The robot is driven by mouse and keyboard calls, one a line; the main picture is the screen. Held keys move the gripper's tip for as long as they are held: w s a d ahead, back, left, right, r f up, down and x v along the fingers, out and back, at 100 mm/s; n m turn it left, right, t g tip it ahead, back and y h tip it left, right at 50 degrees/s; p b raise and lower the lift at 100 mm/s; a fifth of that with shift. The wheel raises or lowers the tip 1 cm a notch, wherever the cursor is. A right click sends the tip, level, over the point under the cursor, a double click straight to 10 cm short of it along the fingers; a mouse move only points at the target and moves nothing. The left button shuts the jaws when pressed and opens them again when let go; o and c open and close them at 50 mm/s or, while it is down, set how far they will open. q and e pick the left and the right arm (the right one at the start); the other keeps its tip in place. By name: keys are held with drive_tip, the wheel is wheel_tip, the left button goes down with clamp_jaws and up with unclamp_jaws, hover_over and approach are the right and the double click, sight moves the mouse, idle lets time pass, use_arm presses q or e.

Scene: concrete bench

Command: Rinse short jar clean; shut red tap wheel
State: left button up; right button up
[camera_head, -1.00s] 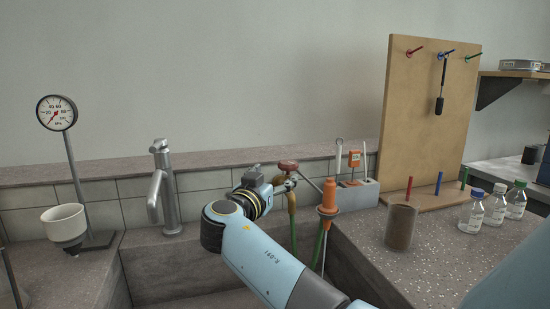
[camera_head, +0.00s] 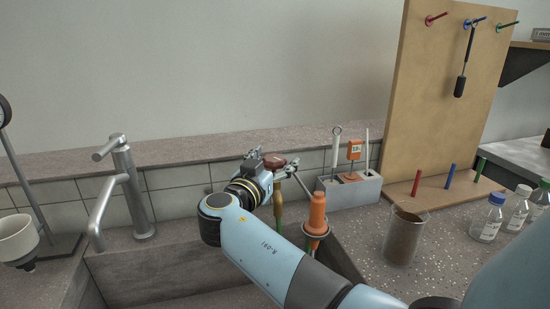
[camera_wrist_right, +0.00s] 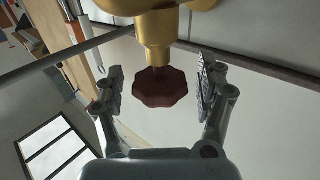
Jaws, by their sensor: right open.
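The red tap wheel (camera_head: 274,162) tops a brass tap behind the sink. In the right wrist view the wheel (camera_wrist_right: 160,88) shows as a dark red knob on a brass stem, between the two fingers. My right gripper (camera_head: 283,163) is at the wheel. It also fills the lower part of the right wrist view (camera_wrist_right: 160,92), open, with a gap on each side of the wheel. A short jar (camera_head: 404,237), brown inside, stands upright on the speckled counter at the right. My left gripper is not in view.
An orange-handled tool (camera_head: 317,212) stands close right of the brass tap. A grey block (camera_head: 352,193) holds upright tools. A steel faucet (camera_head: 130,190) rises at the left. Bottles (camera_head: 487,218) stand near the pegboard (camera_head: 440,110). The sink lies below my right arm.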

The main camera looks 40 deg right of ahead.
drive_tip(key=c, duration=1.2)
drive_tip(key=shift+s+d+f+n+t+y+b, duration=0.1)
drive_tip(key=shift+f+n+t+y+b, duration=0.1)
drive_tip(key=shift+n+t+y+b, duration=1)
drive_tip(key=n+t, duration=0.1)
drive_tip(key=t, duration=0.1)
drive_tip(key=shift+n+t+y, duration=0.3)
drive_tip(key=shift+y, duration=0.1)
drive_tip(key=shift+r+t+y, duration=0.15)
drive_tip(key=shift+t+y, duration=0.15)
drive_tip(key=shift+t, duration=0.1)
drive_tip(key=o, duration=1.2)
